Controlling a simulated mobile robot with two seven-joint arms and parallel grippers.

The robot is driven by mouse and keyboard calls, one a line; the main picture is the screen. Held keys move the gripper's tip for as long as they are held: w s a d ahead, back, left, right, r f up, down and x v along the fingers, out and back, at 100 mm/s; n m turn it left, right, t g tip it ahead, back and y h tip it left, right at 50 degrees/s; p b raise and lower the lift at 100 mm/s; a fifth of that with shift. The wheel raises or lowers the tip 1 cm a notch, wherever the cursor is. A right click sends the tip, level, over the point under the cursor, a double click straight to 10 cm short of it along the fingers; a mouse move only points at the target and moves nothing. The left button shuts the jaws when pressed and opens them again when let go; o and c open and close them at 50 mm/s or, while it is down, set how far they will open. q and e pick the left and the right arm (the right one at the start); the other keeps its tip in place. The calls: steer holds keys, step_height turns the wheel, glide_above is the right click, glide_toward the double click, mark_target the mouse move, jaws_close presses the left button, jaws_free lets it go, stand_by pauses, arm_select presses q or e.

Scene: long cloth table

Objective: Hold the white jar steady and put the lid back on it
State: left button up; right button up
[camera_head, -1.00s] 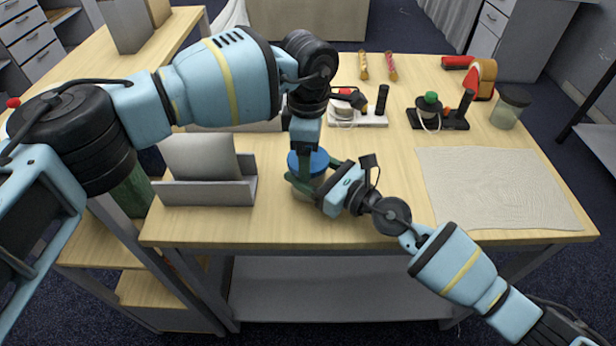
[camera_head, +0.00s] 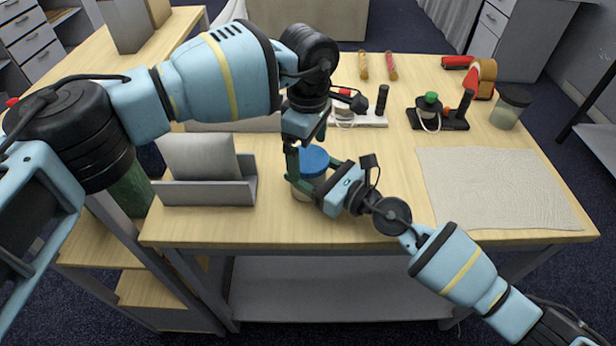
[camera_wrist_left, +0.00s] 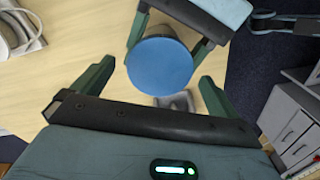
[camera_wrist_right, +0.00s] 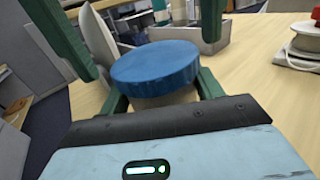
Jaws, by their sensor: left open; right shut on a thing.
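The white jar (camera_head: 303,193) stands on the table near its front edge, with the blue lid (camera_head: 314,158) resting level on its top. My right gripper (camera_head: 310,185) is shut around the jar's body from the right. The right wrist view shows the lid (camera_wrist_right: 155,65) above the pale jar body (camera_wrist_right: 165,98). My left gripper (camera_head: 303,156) is open over the lid, with its fingers apart on either side. The left wrist view shows the round lid (camera_wrist_left: 160,66) between the open fingers. How tightly the lid sits cannot be told.
A grey holder (camera_head: 205,193) stands just left of the jar. A beige cloth (camera_head: 500,190) lies to the right.

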mark_target(323, 178)
arm_select(q)
step_height(323, 178, up, 11)
stand_by(0.4)
arm_select(e)
steer(key=o, duration=2)
steer(key=shift+c, duration=0.2)
steer(key=v, duration=0.6)
steer(key=shift+s+d+f, duration=0.1)
steer(key=shift+s+d, duration=0.05)
steer(key=shift+d, duration=0.1)
steer(key=shift+s+d, duration=0.4)
steer(key=shift+d, duration=0.05)
arm_select(q)
steer(key=shift+f, duration=0.35)
